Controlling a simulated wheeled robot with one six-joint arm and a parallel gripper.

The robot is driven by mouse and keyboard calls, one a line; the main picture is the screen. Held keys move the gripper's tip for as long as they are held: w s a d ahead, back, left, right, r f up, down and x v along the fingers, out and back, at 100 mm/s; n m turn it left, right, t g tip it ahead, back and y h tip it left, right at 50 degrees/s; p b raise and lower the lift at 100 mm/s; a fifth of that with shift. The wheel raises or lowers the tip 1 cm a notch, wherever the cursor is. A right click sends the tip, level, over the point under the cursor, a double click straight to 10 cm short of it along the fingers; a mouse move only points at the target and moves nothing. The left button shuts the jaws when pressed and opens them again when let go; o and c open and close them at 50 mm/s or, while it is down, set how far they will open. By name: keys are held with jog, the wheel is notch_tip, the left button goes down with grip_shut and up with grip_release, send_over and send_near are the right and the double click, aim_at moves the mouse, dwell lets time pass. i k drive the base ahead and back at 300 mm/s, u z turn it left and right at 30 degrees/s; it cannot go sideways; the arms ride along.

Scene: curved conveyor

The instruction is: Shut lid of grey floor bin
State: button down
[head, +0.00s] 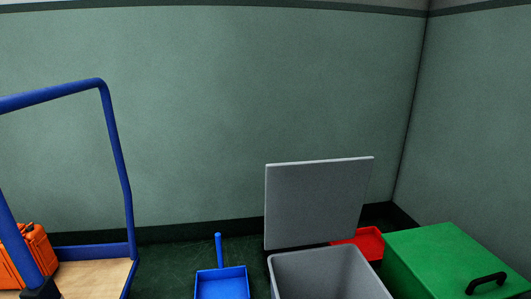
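The grey floor bin (330,259) stands at the bottom of the head view, right of centre. Its lower part is cut off by the frame edge. Its flat grey lid (317,203) stands up nearly vertical at the bin's back edge, so the bin is open. The part of the inside that shows looks empty; the bottom is out of view. My gripper is not in view.
A green box (440,258) with a black handle stands close right of the bin. A red container (366,242) is behind it. A blue dustpan (221,282) lies left. A blue-framed trolley (119,160) with an orange case (36,252) stands far left. Green walls close the back and right.

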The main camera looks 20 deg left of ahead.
aim_at(308, 202)
jog(key=u, duration=0.75)
jog(key=i, duration=0.65)
jog(key=u, duration=0.75)
